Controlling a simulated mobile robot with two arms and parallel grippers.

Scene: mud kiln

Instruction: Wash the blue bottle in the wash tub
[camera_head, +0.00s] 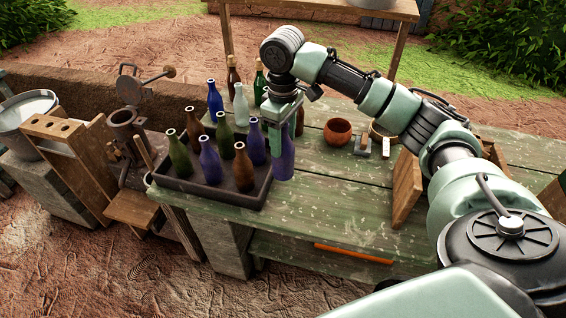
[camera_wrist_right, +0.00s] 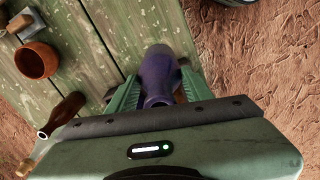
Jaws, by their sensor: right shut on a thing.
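My right gripper (camera_head: 284,112) is shut on a violet-blue bottle (camera_head: 284,163) just right of the dark tray (camera_head: 218,198). The held bottle is upright in the head view; whether its base touches the table is unclear. In the right wrist view, this bottle (camera_wrist_right: 160,72) sits between the two green fingers (camera_wrist_right: 157,90). A brighter blue bottle (camera_head: 215,102) stands behind the tray's bottles. A pale round tub (camera_head: 26,112) with whitish contents, possibly the wash tub, stands at the far left. My left gripper is out of view.
Several green, brown and violet bottles stand in the tray. A pale bottle (camera_head: 241,103) and dark bottles stand behind. A terracotta bowl (camera_head: 338,132) is on the green table (camera_head: 340,205). A wooden rack (camera_head: 66,150) and a metal device (camera_head: 128,125) stand between table and tub.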

